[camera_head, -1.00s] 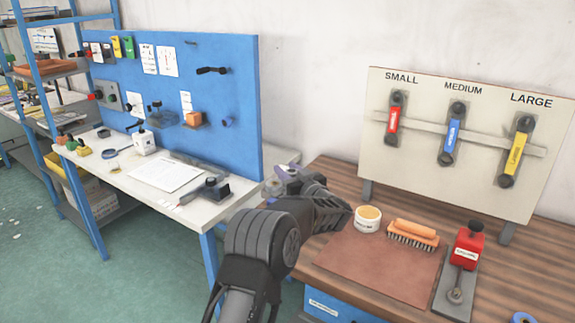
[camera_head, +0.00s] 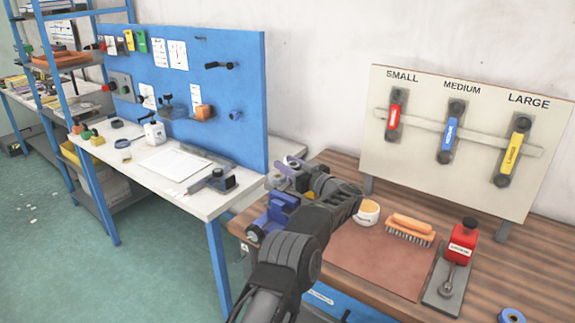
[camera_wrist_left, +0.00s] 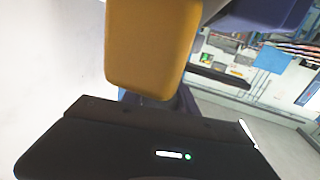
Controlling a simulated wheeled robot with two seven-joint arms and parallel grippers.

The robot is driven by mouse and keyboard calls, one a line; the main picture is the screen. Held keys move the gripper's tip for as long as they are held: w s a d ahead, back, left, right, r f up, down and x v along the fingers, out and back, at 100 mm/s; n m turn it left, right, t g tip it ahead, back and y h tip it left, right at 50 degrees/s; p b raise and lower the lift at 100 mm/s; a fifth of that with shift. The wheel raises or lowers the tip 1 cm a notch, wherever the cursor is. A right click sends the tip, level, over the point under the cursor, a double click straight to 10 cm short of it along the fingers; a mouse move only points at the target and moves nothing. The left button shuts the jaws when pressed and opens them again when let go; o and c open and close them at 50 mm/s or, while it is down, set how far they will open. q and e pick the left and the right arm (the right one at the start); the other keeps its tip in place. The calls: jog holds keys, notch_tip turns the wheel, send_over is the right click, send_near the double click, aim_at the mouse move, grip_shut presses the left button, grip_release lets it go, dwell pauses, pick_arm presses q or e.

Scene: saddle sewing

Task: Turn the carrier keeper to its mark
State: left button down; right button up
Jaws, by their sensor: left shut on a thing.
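A blue-violet fixture, which I take to be the carrier (camera_head: 281,212), stands at the left end of the wooden bench. Its upper part is partly covered by my left gripper (camera_head: 288,180). In the left wrist view an orange-yellow block (camera_wrist_left: 152,45) fills the top middle, close to the lens, with blue-violet parts (camera_wrist_left: 262,12) beside it. My left gripper is shut on a small piece at the fixture's top, seemingly the carrier keeper; its fingers hide most of it. The mark cannot be made out. My right gripper is not in view.
A board with three coloured handles (camera_head: 450,140) stands behind. A white bench (camera_head: 155,165) is to the left.

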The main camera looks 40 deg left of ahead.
pick_arm(q)
jog(key=c, duration=0.9)
grip_release()
jog(key=shift+c, duration=0.2)
jog(key=shift+d, duration=0.1)
jog(key=b+v, duration=0.2)
jog(key=v, duration=0.4)
jog(key=shift+d, duration=0.4)
jog(key=shift+s+d, duration=0.2)
jog(key=shift+d, duration=0.15)
